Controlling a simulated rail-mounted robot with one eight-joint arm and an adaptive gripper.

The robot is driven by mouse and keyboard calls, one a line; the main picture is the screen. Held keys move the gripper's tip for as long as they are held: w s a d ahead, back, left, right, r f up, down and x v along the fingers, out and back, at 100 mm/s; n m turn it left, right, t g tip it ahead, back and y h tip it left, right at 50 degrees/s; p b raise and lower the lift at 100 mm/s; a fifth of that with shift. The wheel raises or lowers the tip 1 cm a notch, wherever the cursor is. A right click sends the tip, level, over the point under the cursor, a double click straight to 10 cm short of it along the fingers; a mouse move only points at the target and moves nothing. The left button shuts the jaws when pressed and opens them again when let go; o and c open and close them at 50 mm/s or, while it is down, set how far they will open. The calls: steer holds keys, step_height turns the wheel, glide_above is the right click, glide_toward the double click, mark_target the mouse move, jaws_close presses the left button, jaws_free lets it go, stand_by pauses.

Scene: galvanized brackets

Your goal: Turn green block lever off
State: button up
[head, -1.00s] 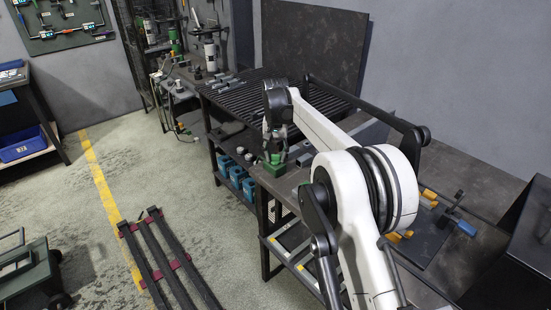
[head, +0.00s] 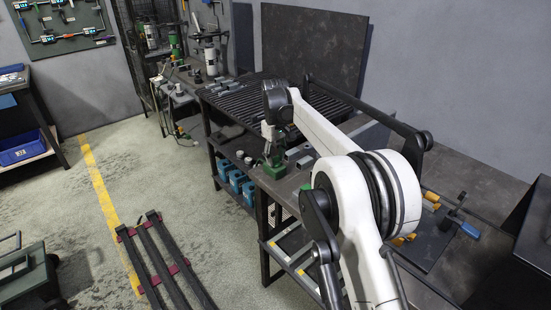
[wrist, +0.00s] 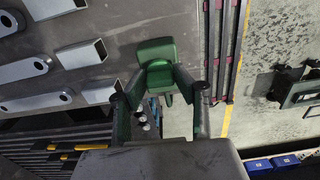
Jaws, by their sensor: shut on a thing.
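The green block (head: 273,168) stands on the near left corner of the dark workbench in the head view. In the wrist view its green body (wrist: 158,62) lies ahead, between and beyond the fingertips. My gripper (wrist: 161,96) has one finger on either side, with green parts along both fingers. It is shut on the green block's lever, though the exact contact and the lever's angle are hard to make out. In the head view my gripper (head: 268,132) hangs directly above the block, partly hidden by my arm.
Pale metal brackets (wrist: 82,54) lie beside the block on the bench. A slatted rack top (head: 248,95) adjoins behind, with blue bins (head: 236,180) on a shelf below. Dark rails (head: 165,260) lie on the floor at left. A blue-handled clamp (head: 468,229) is at right.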

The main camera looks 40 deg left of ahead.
mark_target(275, 157)
steer(key=shift+n, duration=0.3)
steer(key=o, duration=1.1)
steer(key=shift+o, duration=0.2)
steer(key=shift+r, duration=0.15)
step_height(275, 157, up, 12)
